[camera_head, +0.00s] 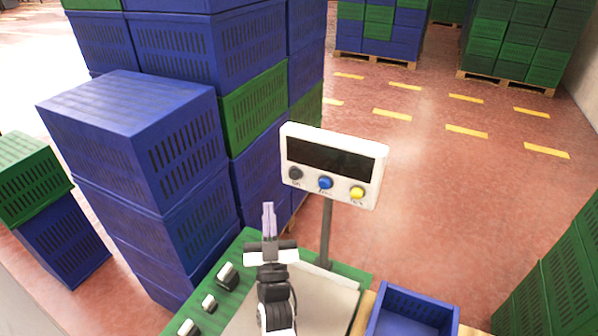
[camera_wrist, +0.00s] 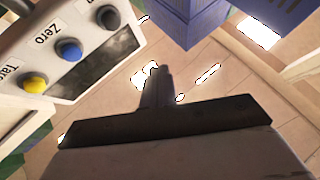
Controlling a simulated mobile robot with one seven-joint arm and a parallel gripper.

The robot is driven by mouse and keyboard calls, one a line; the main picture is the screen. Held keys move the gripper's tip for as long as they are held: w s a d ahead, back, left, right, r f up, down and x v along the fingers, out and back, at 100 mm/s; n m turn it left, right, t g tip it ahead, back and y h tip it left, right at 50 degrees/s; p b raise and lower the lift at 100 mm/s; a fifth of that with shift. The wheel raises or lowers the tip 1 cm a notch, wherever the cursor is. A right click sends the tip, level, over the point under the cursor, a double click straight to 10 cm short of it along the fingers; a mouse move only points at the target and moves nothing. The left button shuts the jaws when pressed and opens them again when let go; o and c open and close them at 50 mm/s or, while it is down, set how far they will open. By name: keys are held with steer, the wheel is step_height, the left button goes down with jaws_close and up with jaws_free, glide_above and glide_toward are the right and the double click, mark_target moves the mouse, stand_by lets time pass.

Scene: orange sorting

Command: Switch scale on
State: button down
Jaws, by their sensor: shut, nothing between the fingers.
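The scale's white display head (camera_head: 333,165) stands on a grey post (camera_head: 326,232) above the scale's pale plate (camera_head: 318,290). Its dark screen (camera_head: 332,161) shows no digits. Below the screen are a dark grey On button (camera_head: 295,174), a blue Zero button (camera_head: 325,183) and a yellow Tare button (camera_head: 357,192). In the wrist view the dark button (camera_wrist: 108,17), blue button (camera_wrist: 68,50) and yellow button (camera_wrist: 33,84) show at the upper left. My gripper (camera_head: 268,206) is shut and empty, left of and below the display head, apart from the buttons. Its fingertips also show in the wrist view (camera_wrist: 157,72).
Stacked blue crates (camera_head: 130,130) stand close on the left. An open blue crate (camera_head: 412,312) is at the lower right. More stacks on pallets (camera_head: 505,84) stand far back. Red floor (camera_head: 440,180) is clear at right.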

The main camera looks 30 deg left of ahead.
steer(key=b, duration=0.5)
glide_toward(294, 175)
steer(key=a+r, duration=0.4)
steer(key=shift+w+r+b, duration=0.1)
steer(key=shift+w+b, duration=0.2)
steer(key=shift+w, duration=0.95)
steer(key=shift+w, duration=0.1)
stand_by(0.5)
steer(key=shift+w+b, duration=0.35)
steer(key=shift+b, duration=0.05)
